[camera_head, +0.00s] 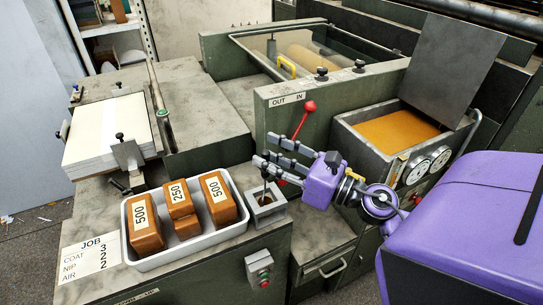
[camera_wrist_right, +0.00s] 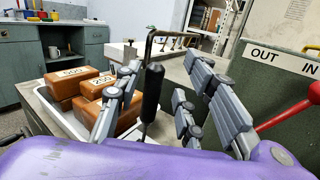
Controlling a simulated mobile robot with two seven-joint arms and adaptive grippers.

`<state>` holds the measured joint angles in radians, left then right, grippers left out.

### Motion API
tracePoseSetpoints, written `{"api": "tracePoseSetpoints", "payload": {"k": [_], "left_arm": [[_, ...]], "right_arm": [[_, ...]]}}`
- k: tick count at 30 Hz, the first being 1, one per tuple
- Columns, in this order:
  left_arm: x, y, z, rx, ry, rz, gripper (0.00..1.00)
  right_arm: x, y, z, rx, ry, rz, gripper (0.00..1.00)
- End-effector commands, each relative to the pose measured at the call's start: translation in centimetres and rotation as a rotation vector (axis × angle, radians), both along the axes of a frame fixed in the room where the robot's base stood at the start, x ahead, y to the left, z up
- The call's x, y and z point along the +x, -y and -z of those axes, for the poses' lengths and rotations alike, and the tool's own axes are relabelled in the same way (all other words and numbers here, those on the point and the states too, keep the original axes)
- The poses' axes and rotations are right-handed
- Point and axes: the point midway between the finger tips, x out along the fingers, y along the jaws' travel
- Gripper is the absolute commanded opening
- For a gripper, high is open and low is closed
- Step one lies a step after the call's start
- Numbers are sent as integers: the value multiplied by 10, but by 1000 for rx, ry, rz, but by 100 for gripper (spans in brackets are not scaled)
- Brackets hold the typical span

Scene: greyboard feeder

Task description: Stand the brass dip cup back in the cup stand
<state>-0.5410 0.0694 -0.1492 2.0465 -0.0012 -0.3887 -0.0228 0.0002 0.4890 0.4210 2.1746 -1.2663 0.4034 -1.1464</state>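The cup stand (camera_head: 268,213) is a small grey block with a hole, at the table's front right corner in the head view. A thin dark upright handle (camera_head: 264,188), apparently the dip cup's, rises from the hole; the brass cup body is hidden or too small to tell. In the right wrist view the black handle (camera_wrist_right: 152,92) stands slightly tilted between the fingers, nearer the left ones, with gaps showing. My right gripper (camera_head: 262,149) is open over the stand, its fingers pointing left; it also shows in the right wrist view (camera_wrist_right: 165,90). My left gripper is not in view.
A white tray (camera_head: 190,250) with brown weight blocks stands left of the stand. A red-knobbed lever (camera_head: 309,107) rises behind my gripper. A grey tank (camera_head: 367,145) of orange-brown material is at the right. A white sheet stack (camera_head: 108,125) lies at the back left.

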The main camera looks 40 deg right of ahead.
Motion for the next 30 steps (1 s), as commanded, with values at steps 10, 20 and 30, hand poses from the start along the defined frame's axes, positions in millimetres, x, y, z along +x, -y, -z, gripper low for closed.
{"api": "tracePoseSetpoints", "payload": {"k": [10,20,30], "left_arm": [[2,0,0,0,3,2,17],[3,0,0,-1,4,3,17],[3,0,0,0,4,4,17]], "right_arm": [[-48,19,6,4,-4,5,37],[-102,38,10,2,-1,3,37],[-112,41,10,0,1,1,37]]}}
